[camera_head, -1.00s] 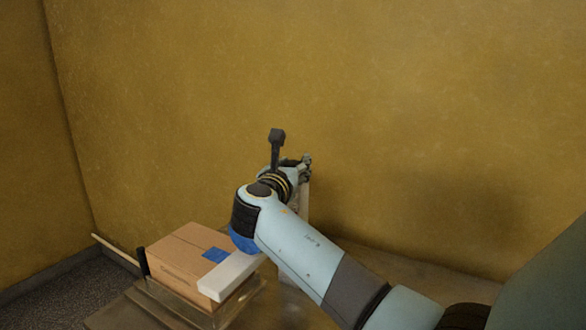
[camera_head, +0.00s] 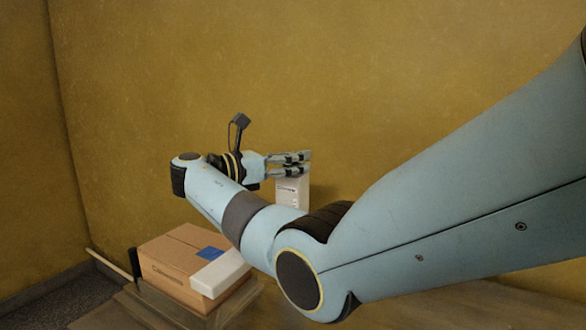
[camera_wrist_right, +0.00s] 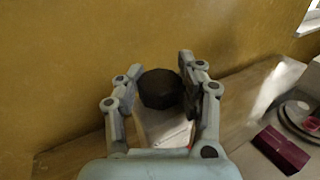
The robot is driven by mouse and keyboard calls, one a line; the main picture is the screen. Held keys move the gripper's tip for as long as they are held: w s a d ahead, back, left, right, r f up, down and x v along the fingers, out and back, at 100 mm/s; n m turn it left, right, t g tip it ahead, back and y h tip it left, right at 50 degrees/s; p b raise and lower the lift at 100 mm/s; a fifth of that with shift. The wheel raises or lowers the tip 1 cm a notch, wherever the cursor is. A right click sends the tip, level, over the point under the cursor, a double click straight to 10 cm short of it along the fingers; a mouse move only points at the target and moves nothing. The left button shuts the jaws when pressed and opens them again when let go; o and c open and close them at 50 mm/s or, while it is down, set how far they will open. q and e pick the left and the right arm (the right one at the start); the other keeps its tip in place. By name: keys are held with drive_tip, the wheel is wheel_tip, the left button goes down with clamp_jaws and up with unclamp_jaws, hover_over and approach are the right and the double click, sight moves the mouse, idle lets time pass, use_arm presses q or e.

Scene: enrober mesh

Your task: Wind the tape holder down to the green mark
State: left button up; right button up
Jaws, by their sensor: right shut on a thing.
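My right gripper (camera_head: 302,164) points to the right in the head view, at the top of a white upright unit (camera_head: 291,193) with small print on it. In the right wrist view my gripper's two fingers stand either side of a dark, many-sided knob (camera_wrist_right: 160,90), and the gripper is shut on it. A pale body below the knob shows between the fingers, with a small red line at its right. The tape holder cannot be told apart for certain, and I see no green mark. My left gripper is not in view.
A cardboard box (camera_head: 172,262) with blue tape and a white block (camera_head: 221,272) stands at the lower left. A dark red block (camera_wrist_right: 280,149) lies at the right in the wrist view, near round plate-like things. A yellow wall (camera_head: 400,90) rises behind.

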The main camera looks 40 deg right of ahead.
drive_tip(key=shift+g, duration=0.3)
drive_tip(key=o, duration=1.2)
drive_tip(key=shift+a, duration=0.1)
drive_tip(key=shift+w, duration=0.1)
drive_tip(key=v, duration=1.2)
